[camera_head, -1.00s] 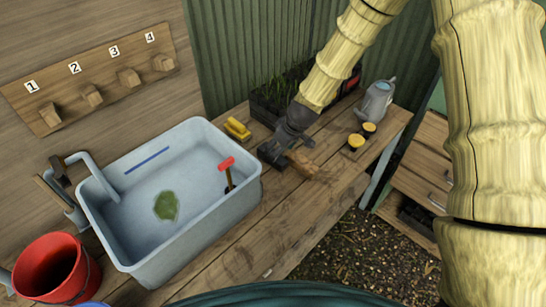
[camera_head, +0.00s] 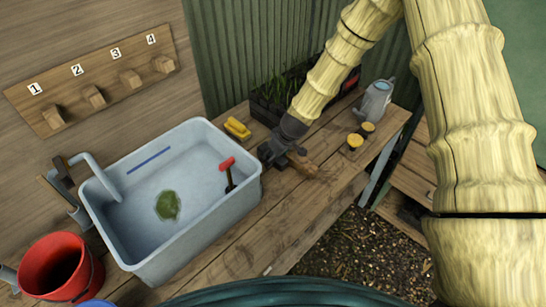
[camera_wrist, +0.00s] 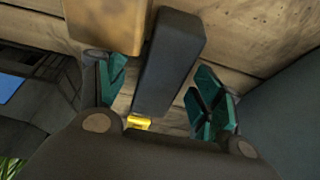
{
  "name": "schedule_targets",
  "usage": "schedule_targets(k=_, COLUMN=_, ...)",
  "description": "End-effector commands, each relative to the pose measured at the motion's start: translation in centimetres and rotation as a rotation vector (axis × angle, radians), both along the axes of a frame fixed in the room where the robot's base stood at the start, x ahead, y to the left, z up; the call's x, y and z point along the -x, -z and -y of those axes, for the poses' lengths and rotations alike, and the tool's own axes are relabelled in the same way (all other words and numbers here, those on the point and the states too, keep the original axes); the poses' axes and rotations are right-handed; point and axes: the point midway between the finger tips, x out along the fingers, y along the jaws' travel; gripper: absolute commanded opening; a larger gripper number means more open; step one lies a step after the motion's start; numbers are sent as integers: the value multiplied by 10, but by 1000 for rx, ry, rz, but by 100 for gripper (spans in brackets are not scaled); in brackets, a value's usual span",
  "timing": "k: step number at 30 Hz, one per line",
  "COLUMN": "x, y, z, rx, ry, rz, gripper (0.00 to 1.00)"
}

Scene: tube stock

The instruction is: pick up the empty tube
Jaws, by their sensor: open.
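A dark grey, square-sided long piece shows in the wrist view (camera_wrist: 168,62); it looks like the tube, but its open end is not visible, so I cannot tell that it is empty. It lies between the teal fingers of my gripper (camera_wrist: 158,95), which are open, with a gap visible on the right side. In the head view my gripper (camera_head: 273,156) is low over the wooden bench, just right of the sink; the tube is hard to make out there.
A brown block (camera_head: 303,165) is beside my gripper. The grey sink (camera_head: 190,235) is at left, a yellow item (camera_head: 237,128) behind it. A planter tray (camera_head: 262,108), watering can (camera_head: 375,100) and yellow-topped pots (camera_head: 355,141) stand on the bench (camera_head: 300,205). The bench front is clear.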

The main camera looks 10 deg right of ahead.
Motion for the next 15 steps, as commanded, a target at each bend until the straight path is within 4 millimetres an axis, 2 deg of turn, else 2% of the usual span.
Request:
schedule_targets(k=4, x=0, y=0, z=0, rx=0, ry=0, rz=0, gripper=67)
schedule_targets(k=11, x=0, y=0, z=0, rx=0, ry=0, rz=0, gripper=25)
schedule_targets(k=14, x=0, y=0, z=0, rx=0, ry=0, rz=0, gripper=24)
schedule_targets(k=15, x=0, y=0, z=0, rx=0, ry=0, rz=0, gripper=21)
